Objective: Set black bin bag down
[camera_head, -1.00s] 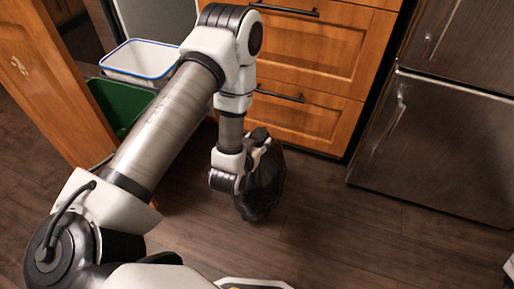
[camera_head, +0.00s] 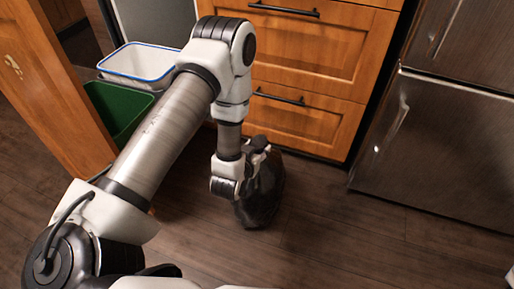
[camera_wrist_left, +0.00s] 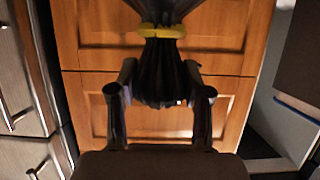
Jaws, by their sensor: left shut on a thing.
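The black bin bag (camera_head: 262,192) hangs below my left gripper (camera_head: 258,150), low over or on the dark wood floor; I cannot tell whether it touches. My left gripper is shut on the gathered neck of the bag. In the left wrist view the bag's neck (camera_wrist_left: 160,80) sits between the two fingers of the left gripper (camera_wrist_left: 160,92), with a yellow tie (camera_wrist_left: 161,31) around it. My right gripper is not in view.
Wooden drawers (camera_head: 305,125) with black handles stand behind the bag. A steel fridge (camera_head: 440,145) is to the right. A green bin (camera_head: 120,108) and a white bin with a blue rim (camera_head: 140,60) are at the left, beside a wooden door (camera_head: 50,90). The floor (camera_head: 350,235) at front right is clear.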

